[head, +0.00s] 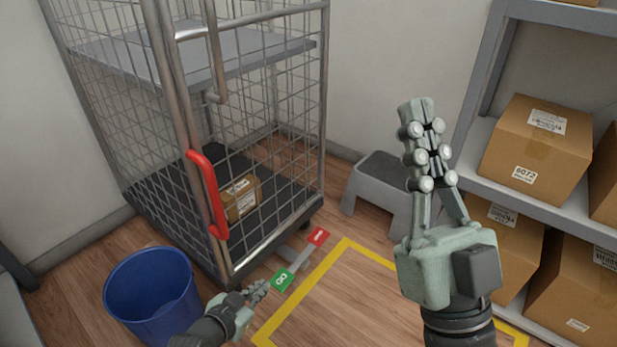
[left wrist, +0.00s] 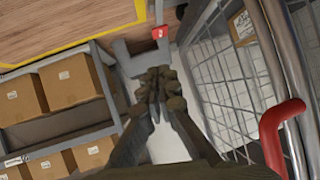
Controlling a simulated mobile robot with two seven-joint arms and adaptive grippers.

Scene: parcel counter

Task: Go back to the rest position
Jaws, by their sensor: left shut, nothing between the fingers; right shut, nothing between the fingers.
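My left gripper (head: 256,291) is low in the head view, shut and empty, beside the blue bin and near the cage trolley's lower front corner. In the left wrist view the left gripper (left wrist: 157,78) is also shut with nothing between its fingers. My right gripper (head: 417,108) stands upright at the right of the head view, its fingers closed together and empty, in front of the shelf and step stool.
A wire cage trolley (head: 265,240) with a red handle (head: 207,190) holds one small box (head: 241,198). A blue bin (head: 150,290) stands left. A grey step stool (head: 379,182), shelving (head: 487,133) with cartons (head: 537,150), and a yellow floor outline (head: 300,287) are nearby.

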